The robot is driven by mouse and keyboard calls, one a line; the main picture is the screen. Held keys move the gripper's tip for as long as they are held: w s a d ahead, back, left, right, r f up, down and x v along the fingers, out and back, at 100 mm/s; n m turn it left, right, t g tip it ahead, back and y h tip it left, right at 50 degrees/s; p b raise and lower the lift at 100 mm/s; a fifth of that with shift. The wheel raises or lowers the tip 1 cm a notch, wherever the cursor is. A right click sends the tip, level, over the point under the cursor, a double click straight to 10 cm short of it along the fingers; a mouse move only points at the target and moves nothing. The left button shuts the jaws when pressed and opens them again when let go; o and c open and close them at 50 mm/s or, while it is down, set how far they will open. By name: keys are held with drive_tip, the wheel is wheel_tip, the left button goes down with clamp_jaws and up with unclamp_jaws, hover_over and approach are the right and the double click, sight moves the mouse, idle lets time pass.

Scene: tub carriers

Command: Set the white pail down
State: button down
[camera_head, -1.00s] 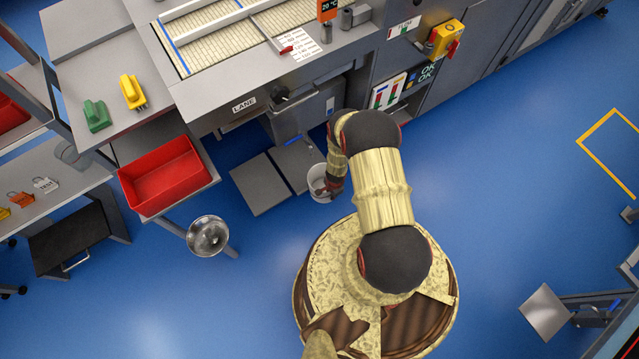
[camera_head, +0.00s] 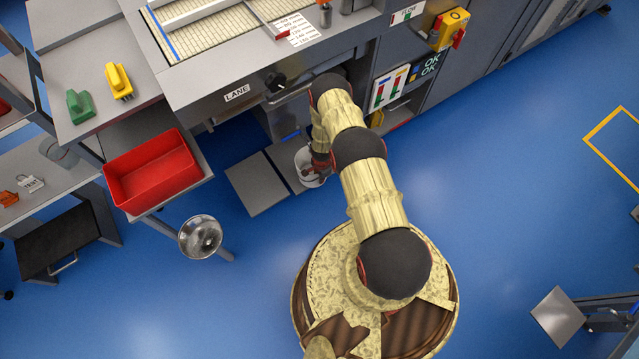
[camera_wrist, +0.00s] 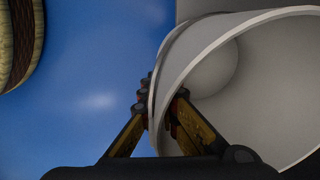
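The white pail (camera_head: 301,163) is below the machine front in the head view, partly hidden by my arm. It overlaps the right one of two low grey plates (camera_head: 280,150); I cannot tell whether it touches that plate. In the wrist view the pail (camera_wrist: 275,100) fills the right side, its open mouth facing the camera. My gripper (camera_wrist: 162,108) is shut on the pail's wall, one finger outside and one inside. In the head view my gripper (camera_head: 317,168) is at the pail's right side, partly hidden.
The left grey plate (camera_head: 257,184) is bare. A red bin (camera_head: 152,174) on a stand and a round metal bowl (camera_head: 200,236) are to the left. The machine (camera_head: 235,95) overhangs the plates. Blue floor (camera_head: 480,190) is clear to the right.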

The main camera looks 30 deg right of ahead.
drive_tip(key=shift+w+b, duration=0.25)
drive_tip(key=shift+b, duration=0.1)
wheel_tip(320, 180, down, 3)
drive_tip(key=shift+w+f+b, duration=0.1)
drive_tip(key=shift+f+b, duration=0.1)
drive_tip(key=shift+b, duration=0.9)
drive_tip(key=c, duration=2)
unclamp_jaws()
drive_tip(key=shift+c, duration=0.2)
drive_tip(key=shift+r, duration=0.1)
drive_tip(key=r+p, duration=0.1)
drive_tip(key=r, duration=0.3)
drive_tip(key=r+p, duration=0.2)
drive_tip(key=r, duration=0.2)
drive_tip(key=r+p, duration=0.2)
drive_tip(key=r, duration=0.2)
drive_tip(key=shift+s, duration=0.25)
